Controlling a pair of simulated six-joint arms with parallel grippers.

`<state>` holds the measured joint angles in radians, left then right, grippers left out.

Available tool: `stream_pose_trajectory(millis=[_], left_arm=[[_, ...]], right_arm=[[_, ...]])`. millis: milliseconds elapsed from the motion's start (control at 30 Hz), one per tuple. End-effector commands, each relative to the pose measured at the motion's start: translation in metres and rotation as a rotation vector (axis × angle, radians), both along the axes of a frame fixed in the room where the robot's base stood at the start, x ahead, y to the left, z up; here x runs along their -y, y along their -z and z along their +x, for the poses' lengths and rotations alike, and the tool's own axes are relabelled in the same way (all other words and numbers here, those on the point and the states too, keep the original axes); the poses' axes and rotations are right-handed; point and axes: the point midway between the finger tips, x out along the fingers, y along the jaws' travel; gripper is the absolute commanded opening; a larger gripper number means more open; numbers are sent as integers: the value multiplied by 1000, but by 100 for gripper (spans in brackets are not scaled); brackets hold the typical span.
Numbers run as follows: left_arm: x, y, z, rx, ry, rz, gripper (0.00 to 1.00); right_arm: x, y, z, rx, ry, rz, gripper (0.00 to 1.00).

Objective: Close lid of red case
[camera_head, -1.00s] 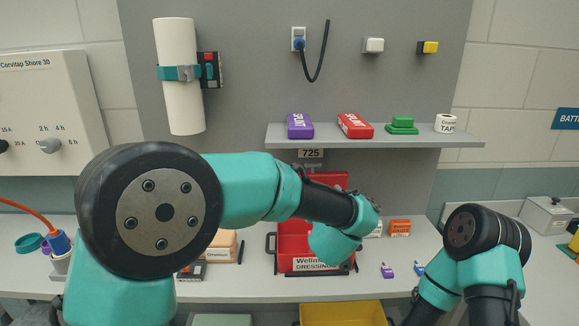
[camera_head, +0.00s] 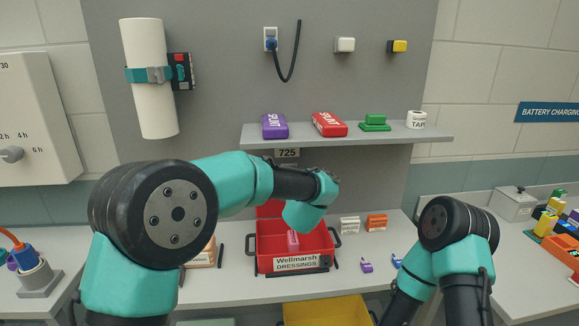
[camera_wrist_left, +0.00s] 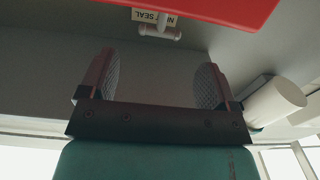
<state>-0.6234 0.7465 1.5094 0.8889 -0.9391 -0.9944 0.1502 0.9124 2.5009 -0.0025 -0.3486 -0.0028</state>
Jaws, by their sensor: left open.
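The red case (camera_head: 265,244), labelled "Wellmarsh DRESSINGS", stands open on the counter with a pink item (camera_head: 293,241) inside. Its lid (camera_head: 270,210) rises at the back, mostly hidden behind my left arm, so its exact tilt is unclear. In the head view my left gripper is hidden behind its own wrist, above the case. In the left wrist view my left gripper (camera_wrist_left: 150,83) is open and empty, its fingers apart. A red panel (camera_wrist_left: 210,8), probably the lid, crosses the top of that view beyond the fingertips. My right arm shows at lower right; its gripper is out of frame.
A shelf (camera_head: 350,139) above the case holds a purple pack (camera_head: 274,126), a red pack (camera_head: 329,125), a green item (camera_head: 375,123) and tape (camera_head: 416,119). White and orange boxes (camera_head: 376,222) and small purple items (camera_head: 366,265) lie right of the case. A yellow bin (camera_head: 325,310) is in front below.

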Motion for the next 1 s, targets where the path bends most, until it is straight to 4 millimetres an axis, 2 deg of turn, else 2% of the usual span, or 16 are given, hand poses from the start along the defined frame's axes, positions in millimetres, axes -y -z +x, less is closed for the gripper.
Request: stream_pose_trajectory(millis=[300, 500, 667, 933, 1000], left_arm=[[-3, 1, 52, 0, -2, -1, 83], [-4, 1, 74, 0, -1, -1, 83], [-5, 0, 81, 0, 0, 0, 83], [-5, 0, 82, 0, 0, 0, 83], [-5, 0, 82, 0, 0, 0, 77]], right_arm=[[0, 0, 0, 0, 0, 0, 76], [0, 0, 0, 0, 0, 0, 76], [0, 0, 0, 0, 0, 0, 76], [0, 0, 0, 0, 0, 0, 76], [0, 0, 0, 0, 0, 0, 76]])
